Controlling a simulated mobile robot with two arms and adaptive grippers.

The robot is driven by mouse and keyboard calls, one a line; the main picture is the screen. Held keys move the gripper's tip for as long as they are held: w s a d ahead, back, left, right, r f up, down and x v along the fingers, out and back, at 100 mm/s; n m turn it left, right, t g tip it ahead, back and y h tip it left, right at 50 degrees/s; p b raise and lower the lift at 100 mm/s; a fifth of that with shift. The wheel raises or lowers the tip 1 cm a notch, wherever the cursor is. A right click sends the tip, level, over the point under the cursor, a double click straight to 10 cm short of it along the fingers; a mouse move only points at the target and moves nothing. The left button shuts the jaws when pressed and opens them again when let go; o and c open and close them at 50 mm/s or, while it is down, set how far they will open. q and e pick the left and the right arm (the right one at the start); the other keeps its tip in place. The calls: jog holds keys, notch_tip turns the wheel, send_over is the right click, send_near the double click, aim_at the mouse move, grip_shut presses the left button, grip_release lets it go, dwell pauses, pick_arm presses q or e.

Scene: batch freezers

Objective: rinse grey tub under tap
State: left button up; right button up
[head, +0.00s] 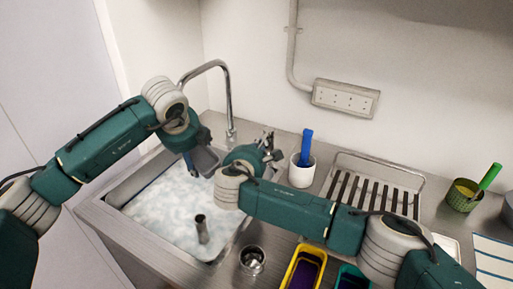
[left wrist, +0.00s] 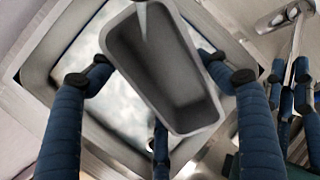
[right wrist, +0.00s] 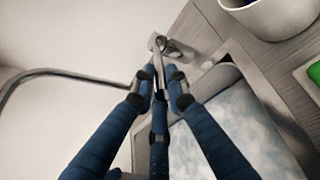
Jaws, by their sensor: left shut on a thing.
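The grey tub (head: 205,160) is held over the sink (head: 117,192) by my left gripper (head: 190,160), which is shut on it. In the left wrist view the tub (left wrist: 165,70) shows its open, empty-looking inside. A thin pale strip crosses its upper end; I cannot tell what it is.
Foamy water (head: 165,215) fills the sink, with a metal tube (head: 201,229) standing in it. A white pot (head: 301,169) with a blue-handled tool, a drying rack (head: 372,180), a yellow tub (head: 303,270) and a metal cup (head: 252,260) stand to the right.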

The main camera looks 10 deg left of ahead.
jog(key=o, duration=0.4)
jog(key=shift+s+f, duration=0.1)
jog(key=shift+f, duration=0.1)
jog(key=shift+c, duration=0.2)
jog(key=shift+a+r, duration=0.1)
jog(key=v, duration=1.1)
jog(key=shift+s, duration=0.4)
jog(key=shift+r, duration=0.1)
